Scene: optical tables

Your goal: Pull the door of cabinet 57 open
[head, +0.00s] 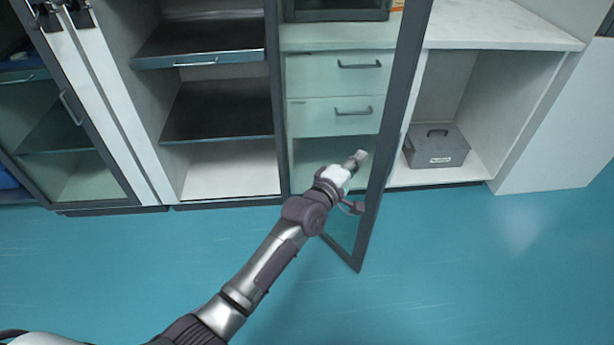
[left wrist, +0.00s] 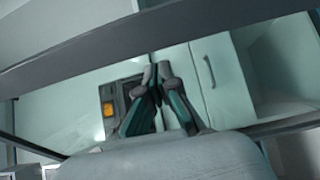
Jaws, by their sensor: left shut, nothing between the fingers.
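A glass door (head: 398,110) with a dark frame stands swung out from the open-fronted cabinet (head: 222,185), which has dark shelves. No cabinet number is readable, so I cannot tell for sure that this is cabinet 57. My left gripper (head: 356,160) is shut and empty, in front of the door's glass pane near its lower part and free side edge. I cannot tell whether it touches the door. In the left wrist view my left gripper's fingers (left wrist: 157,72) are together, with a dark frame bar (left wrist: 150,42) crossing above them. My right gripper is not in view.
White drawers (head: 335,115) with dark handles show through the glass. A grey box (head: 437,150) sits in the open bay at right, under a white counter (head: 500,28). Another glass-doored cabinet (head: 75,165) stands at left. The teal floor (head: 480,265) in front is clear.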

